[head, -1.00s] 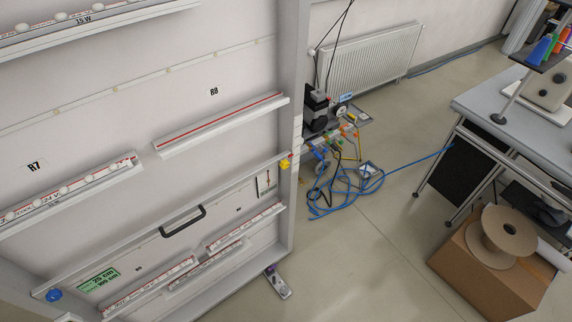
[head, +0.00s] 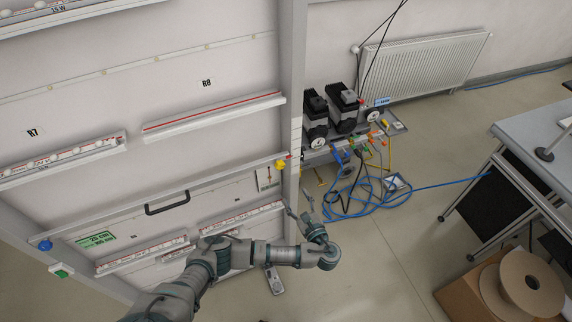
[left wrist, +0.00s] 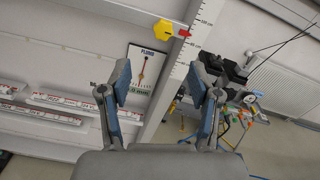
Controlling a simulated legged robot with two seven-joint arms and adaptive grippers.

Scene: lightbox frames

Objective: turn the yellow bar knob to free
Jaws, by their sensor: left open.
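The yellow bar knob (head: 280,165) sits at the right end of the frame's horizontal rail, beside the upright post. In the left wrist view the yellow knob (left wrist: 175,35) is at the upper middle, with a red mark (left wrist: 184,33) at its right. My left gripper (head: 299,203) is in front of the post, below the knob in the picture. In the left wrist view the left gripper (left wrist: 160,82) has its two fingers wide apart with nothing between them, and the knob lies beyond the fingertips. My right gripper is not in view.
A small card with a pointer picture (left wrist: 146,68) is mounted below the knob. The post (head: 292,100) carries a scale. A black handle (head: 167,203) is on the rail. Right of the post, a shelf holds black devices (head: 343,108), with blue hoses (head: 350,205) on the floor.

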